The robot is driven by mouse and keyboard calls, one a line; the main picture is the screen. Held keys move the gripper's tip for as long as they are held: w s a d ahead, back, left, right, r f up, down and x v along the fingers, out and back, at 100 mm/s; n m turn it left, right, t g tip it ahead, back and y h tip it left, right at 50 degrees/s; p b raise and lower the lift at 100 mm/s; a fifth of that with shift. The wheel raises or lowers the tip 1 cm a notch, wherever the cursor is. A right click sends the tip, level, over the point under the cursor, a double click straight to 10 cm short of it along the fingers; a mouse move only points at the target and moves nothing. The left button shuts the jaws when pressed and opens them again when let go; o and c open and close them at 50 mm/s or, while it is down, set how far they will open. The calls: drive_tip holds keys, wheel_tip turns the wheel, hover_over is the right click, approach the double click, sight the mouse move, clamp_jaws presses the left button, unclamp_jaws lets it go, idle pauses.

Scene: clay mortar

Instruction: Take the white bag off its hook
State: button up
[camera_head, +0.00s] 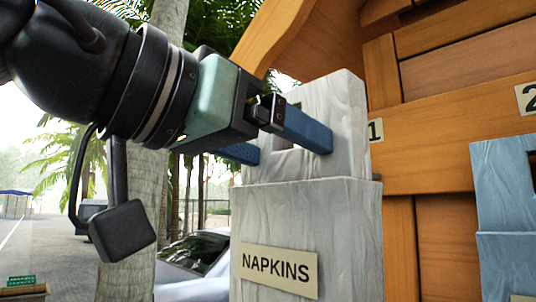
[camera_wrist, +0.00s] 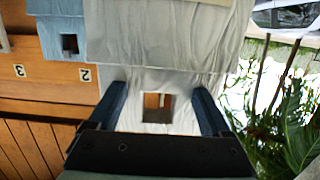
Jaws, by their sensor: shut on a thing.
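The white bag (camera_head: 300,215) has a NAPKINS label on its front and a top flap with a square hole. It hangs upright beside the wooden wall near the number 1. My gripper (camera_head: 290,148) is shut on the flap, with one blue finger across its near face and the other showing past its left edge. In the wrist view the white bag (camera_wrist: 150,35) appears upside down, with the fingers of my gripper (camera_wrist: 158,95) at both sides of the flap and the hole between them.
A blue bag (camera_head: 505,190) hangs to the right, near the number 2. The orange wooden wall (camera_head: 455,110) stands behind and to the right. A tree trunk (camera_head: 150,190) is at the left, and a parked car (camera_head: 195,265) shows behind the white bag.

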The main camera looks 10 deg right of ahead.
drive_tip(key=shift+f+b, duration=0.95)
drive_tip(key=shift+f, duration=0.4)
drive_tip(key=shift+s+a, duration=0.1)
drive_tip(key=shift+a, duration=0.05)
